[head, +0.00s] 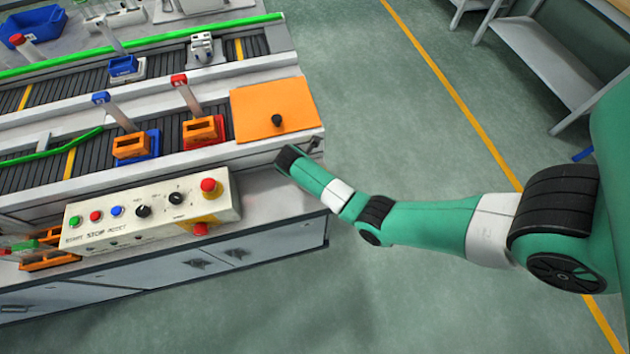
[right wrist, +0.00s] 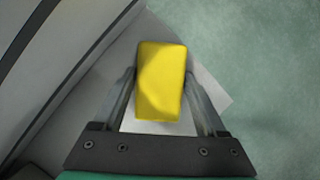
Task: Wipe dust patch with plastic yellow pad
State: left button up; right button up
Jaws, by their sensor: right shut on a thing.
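The yellow pad (right wrist: 162,82) sits between the two fingers of my right gripper (right wrist: 161,76) in the right wrist view. The gripper is shut on it. Below the pad is a pale grey surface, with green floor to the right. In the head view my right gripper (head: 313,147) is at the right end of the workbench, beside the orange plate (head: 262,100). The pad is hidden there. I cannot make out a dust patch in either view. My left gripper is not in view.
A control panel (head: 145,212) with buttons and a red emergency knob (head: 209,186) stands at the bench front. Orange holders on a blue base (head: 152,146) and a red base (head: 205,133) stand on the conveyor. Open floor (head: 400,290) lies right of the bench.

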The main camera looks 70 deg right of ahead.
jog(key=shift+w+d+f+b, duration=0.15)
jog(key=shift+w+d+b, duration=0.3)
jog(key=shift+d+b, duration=0.15)
jog(key=shift+w+d+f+b, duration=0.15)
jog(key=shift+w+d+b, duration=0.3)
jog(key=shift+d, duration=0.2)
jog(key=shift+s+a+f, duration=0.1)
jog(key=shift+s+f, duration=0.1)
jog(key=shift+r, duration=0.1)
jog(key=p, duration=0.1)
jog(key=r+p, duration=0.1)
jog(key=p, duration=0.1)
jog(key=shift+s+a+p, duration=0.25)
jog(key=shift+a+p, duration=0.05)
jog(key=shift+a, duration=0.05)
jog(key=shift+s+a+p, duration=0.5)
jog(key=shift+a+p, duration=0.05)
jog(key=shift+a, duration=0.1)
jog(key=shift+a+f, duration=0.1)
jog(key=shift+f, duration=0.05)
jog(key=shift+s+a+r+p, duration=0.2)
jog(key=shift+a+p, duration=0.1)
jog(key=shift+p, duration=0.2)
jog(key=shift+s+a+p, duration=0.5)
jog(key=shift+a+p, duration=0.3)
jog(key=shift+s+a, duration=0.2)
jog(key=shift+a, duration=0.1)
jog(key=shift+s+a+f+p, duration=0.15)
jog(key=shift+a+f+p, duration=0.05)
jog(key=shift+f+p, duration=0.1)
